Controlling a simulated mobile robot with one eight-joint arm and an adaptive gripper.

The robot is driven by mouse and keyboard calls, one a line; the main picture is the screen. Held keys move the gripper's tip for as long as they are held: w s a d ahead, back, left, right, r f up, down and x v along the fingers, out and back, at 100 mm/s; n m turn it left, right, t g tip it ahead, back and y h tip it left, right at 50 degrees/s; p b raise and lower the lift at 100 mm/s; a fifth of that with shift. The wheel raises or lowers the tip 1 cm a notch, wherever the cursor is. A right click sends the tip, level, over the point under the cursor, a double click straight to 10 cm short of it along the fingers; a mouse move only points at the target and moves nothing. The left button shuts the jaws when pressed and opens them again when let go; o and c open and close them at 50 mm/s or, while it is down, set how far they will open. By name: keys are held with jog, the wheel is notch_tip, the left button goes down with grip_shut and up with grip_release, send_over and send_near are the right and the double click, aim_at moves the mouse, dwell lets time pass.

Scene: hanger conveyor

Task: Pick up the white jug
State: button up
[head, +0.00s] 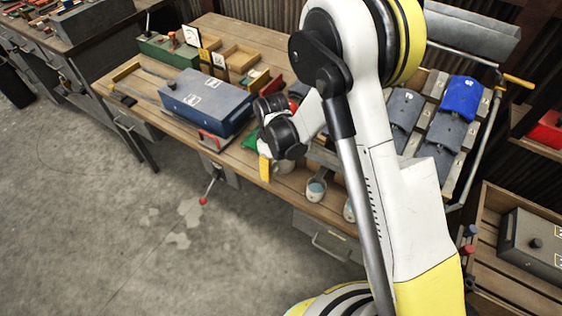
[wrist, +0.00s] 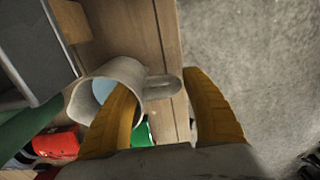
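The white jug (wrist: 133,72) stands in the wrist view with its open mouth toward the camera, pale blue inside, and its handle (wrist: 165,86) pointing right. My gripper (wrist: 162,82) is open around the handle side. Its left yellow finger overlaps the jug's mouth; whether it is inside or just above cannot be told. The right finger is beyond the handle, over the floor side, apart from it. In the head view my gripper (head: 267,168) is at the bench's front edge, and a white piece beside it, likely the jug (head: 285,167), is mostly hidden.
On the wooden bench (head: 190,62) a blue case (head: 207,101) lies to the left of my gripper. A white cup with blue inside (head: 316,189) and another partly hidden one stand to the right. Red and green items lie close by. The floor in front is clear.

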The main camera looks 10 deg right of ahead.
jog(key=c, duration=1)
jog(key=shift+o, duration=0.2)
